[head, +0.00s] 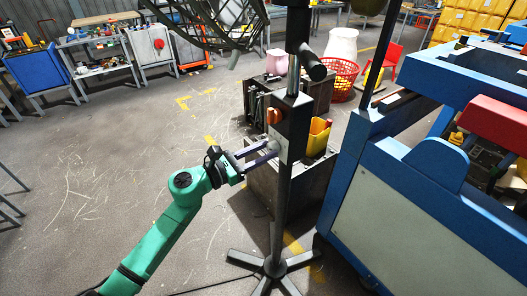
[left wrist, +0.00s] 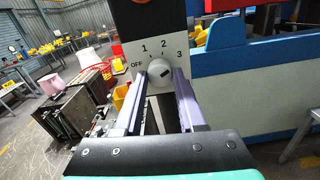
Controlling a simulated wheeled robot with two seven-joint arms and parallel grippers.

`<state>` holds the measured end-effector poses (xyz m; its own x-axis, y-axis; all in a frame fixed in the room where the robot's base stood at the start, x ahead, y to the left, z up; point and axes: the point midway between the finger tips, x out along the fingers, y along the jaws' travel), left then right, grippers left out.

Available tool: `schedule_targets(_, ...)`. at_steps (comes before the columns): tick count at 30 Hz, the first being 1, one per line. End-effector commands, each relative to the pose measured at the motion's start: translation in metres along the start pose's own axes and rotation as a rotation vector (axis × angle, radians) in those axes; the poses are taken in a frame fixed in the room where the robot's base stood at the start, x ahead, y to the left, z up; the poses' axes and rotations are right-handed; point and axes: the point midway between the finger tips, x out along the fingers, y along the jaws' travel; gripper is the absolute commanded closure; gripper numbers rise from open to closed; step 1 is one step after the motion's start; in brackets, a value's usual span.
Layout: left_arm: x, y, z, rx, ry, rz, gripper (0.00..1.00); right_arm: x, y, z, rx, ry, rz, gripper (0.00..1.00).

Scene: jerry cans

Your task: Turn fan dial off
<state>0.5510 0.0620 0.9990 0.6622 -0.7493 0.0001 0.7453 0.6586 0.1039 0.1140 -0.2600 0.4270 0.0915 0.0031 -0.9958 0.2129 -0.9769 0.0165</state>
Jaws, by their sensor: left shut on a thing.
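The fan stand (head: 278,205) rises in the middle of the head view, with the wire fan cage (head: 215,22) cut off at the top. Its black control box carries an orange knob (head: 273,116) and a light dial plate below. In the left wrist view the dial plate (left wrist: 146,54) reads OFF, 1, 2, 3. The round white dial (left wrist: 160,73) has a dark mark on its right part; its exact setting is hard to tell. My left gripper (head: 272,154) is shut on the dial, its purple fingers on either side of it. My right gripper is not in view.
A large blue machine (head: 405,205) stands close to the right of the fan. Behind the fan are a dark crate (head: 300,190), a yellow container (head: 318,137) and a red basket (head: 341,78). The floor to the left is mostly clear.

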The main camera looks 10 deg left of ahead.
Motion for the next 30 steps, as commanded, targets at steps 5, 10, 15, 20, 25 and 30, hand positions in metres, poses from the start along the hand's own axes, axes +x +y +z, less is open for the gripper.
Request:
schedule_targets(5,0.0,0.0,0.0,-0.091,0.002,0.0,1.0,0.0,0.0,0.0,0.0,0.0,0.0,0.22)
schedule_targets(10,0.0,0.0,0.0,-0.226,0.002,0.0,1.0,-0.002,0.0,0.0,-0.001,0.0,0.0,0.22)
schedule_targets(15,0.0,-0.001,0.0,-0.385,0.002,-0.001,1.0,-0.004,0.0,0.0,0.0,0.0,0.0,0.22)
schedule_targets(20,0.0,0.0,0.001,-0.538,0.002,0.0,1.0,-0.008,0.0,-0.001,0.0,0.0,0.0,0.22)
schedule_targets(25,0.0,0.0,0.002,-0.7,0.002,0.0,1.0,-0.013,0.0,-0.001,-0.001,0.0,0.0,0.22)
schedule_targets(30,0.0,0.0,0.002,-0.862,0.002,0.001,1.0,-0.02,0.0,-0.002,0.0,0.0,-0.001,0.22)
